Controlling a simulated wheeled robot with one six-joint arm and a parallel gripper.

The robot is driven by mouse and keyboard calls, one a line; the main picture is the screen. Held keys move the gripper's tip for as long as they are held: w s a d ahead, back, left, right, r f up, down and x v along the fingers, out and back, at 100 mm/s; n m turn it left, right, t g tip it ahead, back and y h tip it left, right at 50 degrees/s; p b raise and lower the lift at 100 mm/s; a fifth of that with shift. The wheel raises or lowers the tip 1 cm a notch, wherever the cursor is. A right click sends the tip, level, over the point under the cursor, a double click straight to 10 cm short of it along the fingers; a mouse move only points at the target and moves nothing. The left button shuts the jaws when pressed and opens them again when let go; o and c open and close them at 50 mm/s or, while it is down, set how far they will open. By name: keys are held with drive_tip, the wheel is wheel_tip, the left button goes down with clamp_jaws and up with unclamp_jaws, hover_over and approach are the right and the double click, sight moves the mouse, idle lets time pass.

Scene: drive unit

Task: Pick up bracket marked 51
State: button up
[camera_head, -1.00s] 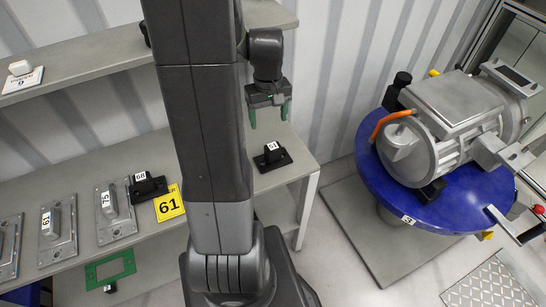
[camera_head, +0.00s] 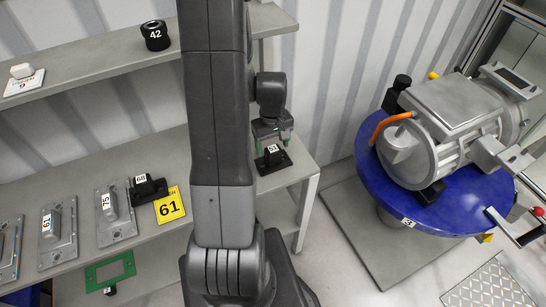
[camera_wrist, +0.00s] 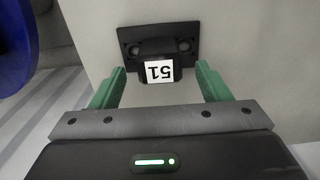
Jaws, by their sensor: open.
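The black bracket marked 51 (camera_head: 272,159) sits on the right end of the lower shelf, its white label facing up. In the wrist view the bracket (camera_wrist: 158,50) shows its base plate with two holes and the raised part carrying the label, upside down. My gripper (camera_head: 271,139) is just above the bracket in the head view. In the wrist view my gripper (camera_wrist: 160,85) is open, its green fingers on either side of the raised part's near edge, with gaps visible. Whether the fingertips touch the shelf cannot be told.
The lower shelf (camera_head: 90,185) holds a black bracket marked 68 (camera_head: 149,188), a yellow 61 sign (camera_head: 169,205) and several grey plates to the left. A black part marked 42 (camera_head: 156,36) stands on the upper shelf. A blue round table (camera_head: 440,210) with a motor is at right.

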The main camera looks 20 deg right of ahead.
sight(273, 148)
drive_tip(key=shift+s+f, duration=0.1)
drive_tip(key=shift+f, duration=1.85)
drive_tip(key=c, duration=1.3)
clamp_jaws()
drive_tip(key=shift+r, duration=0.2)
